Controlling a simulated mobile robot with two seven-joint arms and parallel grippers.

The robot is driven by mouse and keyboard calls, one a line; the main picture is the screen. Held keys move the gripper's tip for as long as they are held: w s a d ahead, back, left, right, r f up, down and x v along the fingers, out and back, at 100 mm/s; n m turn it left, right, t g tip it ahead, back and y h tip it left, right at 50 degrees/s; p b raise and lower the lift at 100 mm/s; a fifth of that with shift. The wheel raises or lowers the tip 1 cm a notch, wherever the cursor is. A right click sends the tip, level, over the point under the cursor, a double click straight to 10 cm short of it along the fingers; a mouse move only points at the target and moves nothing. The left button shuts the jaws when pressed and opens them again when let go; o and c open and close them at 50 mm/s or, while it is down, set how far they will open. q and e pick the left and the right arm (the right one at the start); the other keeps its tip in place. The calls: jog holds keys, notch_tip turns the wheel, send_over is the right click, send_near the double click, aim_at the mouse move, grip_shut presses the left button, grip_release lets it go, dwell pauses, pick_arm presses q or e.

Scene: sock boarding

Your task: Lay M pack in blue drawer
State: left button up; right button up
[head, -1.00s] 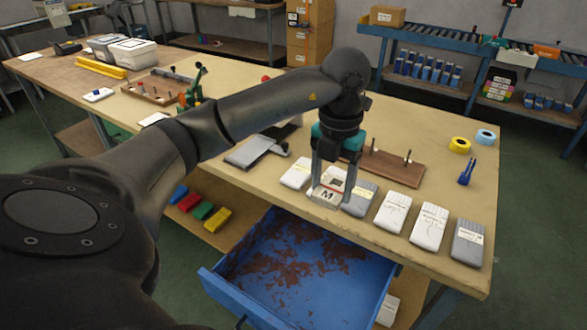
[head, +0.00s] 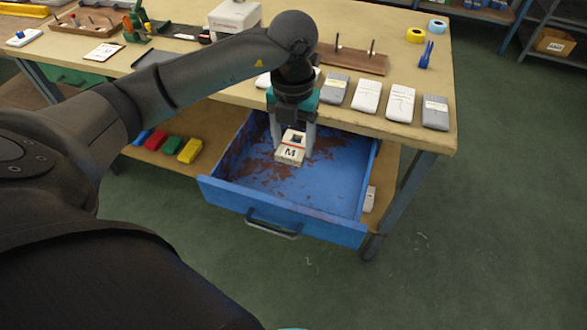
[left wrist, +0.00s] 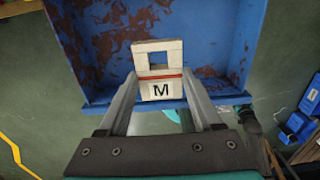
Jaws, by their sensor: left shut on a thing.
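The M pack (head: 290,150) is a small white pack with a black M and a red-brown stripe. My left gripper (head: 292,146) is shut on it, one finger on each side. In the head view it is over the open blue drawer (head: 335,190); I cannot tell whether the pack touches the drawer floor. In the left wrist view the M pack (left wrist: 158,80) sits between the fingers, in front of the blue drawer (left wrist: 225,45) with its rust-stained floor. My right gripper is not in view.
Several grey and white packs (head: 400,102) lie in a row along the table edge (head: 428,143) above the drawer. A wooden pegged board (head: 352,60) lies behind them. Coloured blocks (head: 190,150) sit on the lower shelf left of the drawer.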

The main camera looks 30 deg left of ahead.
pick_arm(q)
jog(key=b, duration=0.2)
send_over(293, 185)
notch_tip(293, 185, down, 7)
jog(key=shift+f, duration=0.1)
jog(key=shift+f+b, duration=0.5)
jog(key=shift+f, duration=1.7)
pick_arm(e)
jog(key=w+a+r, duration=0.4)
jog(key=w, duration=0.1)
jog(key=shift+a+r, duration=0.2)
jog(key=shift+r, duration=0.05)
pick_arm(q)
jog(key=shift+f, duration=0.1)
jog(key=o, duration=1.3)
jog(key=shift+o, duration=0.2)
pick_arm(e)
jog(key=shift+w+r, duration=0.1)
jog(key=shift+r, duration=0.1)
pick_arm(q)
notch_tip(293, 185, up, 11)
jog(key=p, duration=0.3)
jog(key=shift+r+p, duration=0.4)
jog(key=shift+r, duration=0.25)
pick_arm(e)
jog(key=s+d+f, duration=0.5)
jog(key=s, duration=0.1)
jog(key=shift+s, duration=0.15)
